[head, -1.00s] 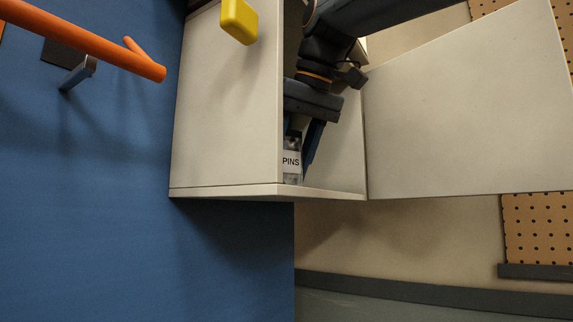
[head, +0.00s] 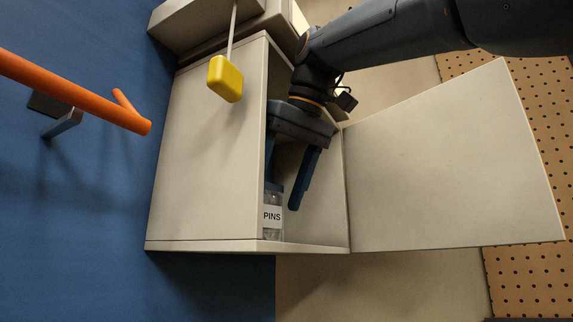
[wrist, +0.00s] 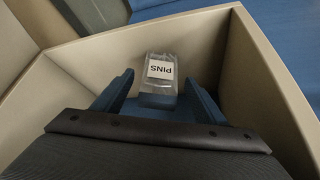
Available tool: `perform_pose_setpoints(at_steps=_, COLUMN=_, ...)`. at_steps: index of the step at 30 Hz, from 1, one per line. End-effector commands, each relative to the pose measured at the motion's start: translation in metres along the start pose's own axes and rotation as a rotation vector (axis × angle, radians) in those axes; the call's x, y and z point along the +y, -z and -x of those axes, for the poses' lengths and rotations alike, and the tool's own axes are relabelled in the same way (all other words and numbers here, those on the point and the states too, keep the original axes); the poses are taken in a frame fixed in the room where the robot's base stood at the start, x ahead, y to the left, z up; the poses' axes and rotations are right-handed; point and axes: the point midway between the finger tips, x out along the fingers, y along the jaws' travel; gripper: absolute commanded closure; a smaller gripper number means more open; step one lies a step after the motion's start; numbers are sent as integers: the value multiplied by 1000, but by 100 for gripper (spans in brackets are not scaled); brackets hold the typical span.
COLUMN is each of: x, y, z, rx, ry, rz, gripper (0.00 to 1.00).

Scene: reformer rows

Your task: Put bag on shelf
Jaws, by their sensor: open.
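The bag (head: 272,226) is clear plastic with a white label reading PINS. It stands on the floor of an open pale cabinet (head: 205,245), near the left wall. My gripper (head: 282,194) is inside the cabinet, above the bag's label, with its right finger hanging beside and above the bag. In the wrist view the bag (wrist: 160,72) shows between and beyond the two spread fingers of my gripper (wrist: 159,80). The gripper is open. The bag's lower part is partly hidden in the wrist view, and whether a finger touches it is unclear.
The cabinet door (head: 450,170) stands open to the right. A yellow block (head: 226,79) hangs on a rod in front of the cabinet's left side. An orange bar (head: 75,92) juts from the blue wall at left. A pegboard (head: 515,130) is at right.

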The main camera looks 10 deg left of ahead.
Motion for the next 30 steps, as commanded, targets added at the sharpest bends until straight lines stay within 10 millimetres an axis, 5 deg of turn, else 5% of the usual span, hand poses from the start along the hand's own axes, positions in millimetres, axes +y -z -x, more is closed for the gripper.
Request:
perform_pose_setpoints(at_steps=6, x=0, y=1, z=42, rx=3, ry=-1, rz=0, gripper=35)
perform_pose_setpoints(at_steps=12, x=0, y=1, z=62, rx=1, ry=-1, rz=0, gripper=35)
perform_pose_setpoints(at_steps=30, x=0, y=0, z=66, rx=0, ry=0, rz=0, gripper=35)
